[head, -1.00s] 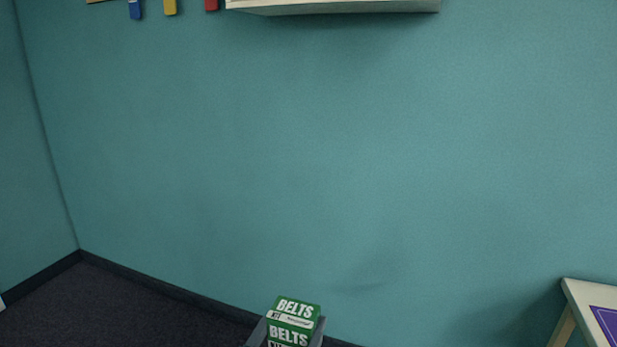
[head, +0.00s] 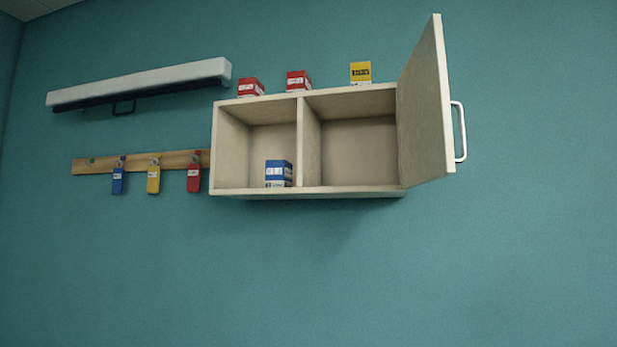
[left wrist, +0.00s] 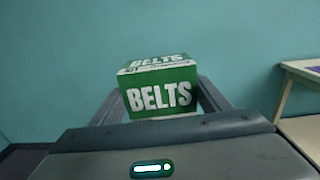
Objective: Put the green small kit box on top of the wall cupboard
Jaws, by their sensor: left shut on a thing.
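The green small kit box (left wrist: 160,92), with white "BELTS" lettering, is between the fingers of my left gripper (left wrist: 162,100) in the left wrist view. The gripper is shut on it. Neither the box nor my grippers show in the head view now. The wall cupboard (head: 302,193) hangs on the teal wall in the head view. It has two compartments, and its door (head: 424,105) stands open on the right side. On its top stand two red boxes (head: 250,88) (head: 298,81) at left and middle and a yellow box (head: 360,73) to the right.
A blue box (head: 278,173) stands in the cupboard's left compartment; the right one is empty. A hook rail (head: 135,163) with blue, yellow and red tags and a white fixture (head: 140,83) are left. A table (left wrist: 300,98) shows at right in the wrist view.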

